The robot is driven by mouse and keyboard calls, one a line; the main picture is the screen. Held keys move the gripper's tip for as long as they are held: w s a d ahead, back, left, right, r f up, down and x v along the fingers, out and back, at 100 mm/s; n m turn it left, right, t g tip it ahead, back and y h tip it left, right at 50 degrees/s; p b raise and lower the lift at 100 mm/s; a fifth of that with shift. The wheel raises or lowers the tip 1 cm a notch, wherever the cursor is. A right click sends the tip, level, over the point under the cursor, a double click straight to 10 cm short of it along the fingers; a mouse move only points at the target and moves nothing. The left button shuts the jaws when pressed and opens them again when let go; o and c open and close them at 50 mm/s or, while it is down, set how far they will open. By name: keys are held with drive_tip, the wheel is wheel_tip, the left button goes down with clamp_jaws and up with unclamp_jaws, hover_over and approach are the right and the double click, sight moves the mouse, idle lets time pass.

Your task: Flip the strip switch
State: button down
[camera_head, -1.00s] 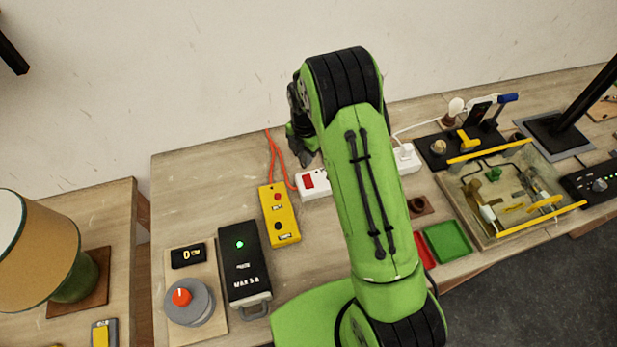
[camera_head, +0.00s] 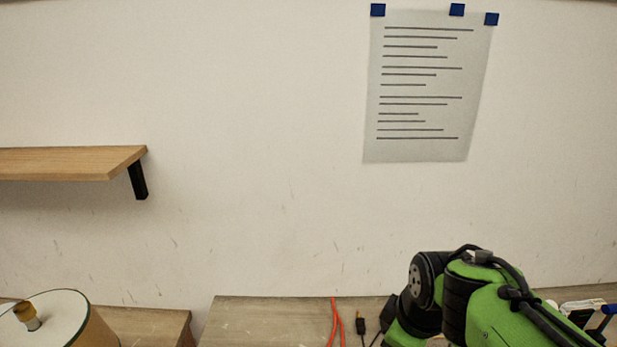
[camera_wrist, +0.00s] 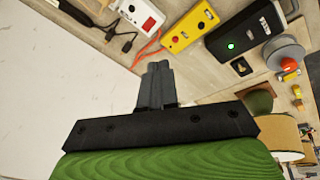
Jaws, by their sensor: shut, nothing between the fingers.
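The white power strip (camera_wrist: 135,10) shows at the top of the wrist view, cut off by the picture's edge. Its red switch (camera_wrist: 149,23) is on the end nearest my gripper; I cannot tell which way the rocker is tilted. My gripper (camera_wrist: 158,66) is shut and empty, its fingertips apart from the strip and below it in the picture. In the head view my arm fills the lower right, and neither the strip nor the fingertips can be seen.
A yellow box (camera_wrist: 189,26) with a red button lies beside the strip, with an orange cable (camera_wrist: 150,47) near it. A black box with a green light (camera_wrist: 250,32), a grey dial with a red knob (camera_wrist: 284,54) and a lamp (camera_wrist: 278,135) are farther right. The wall (camera_head: 250,150) stands behind the table.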

drive_tip(key=s+r+m+t, duration=0.2)
drive_tip(key=s+m, duration=0.8)
drive_tip(key=s, duration=0.4)
drive_tip(key=shift+s+d, duration=0.15)
drive_tip(key=shift+s, duration=0.1)
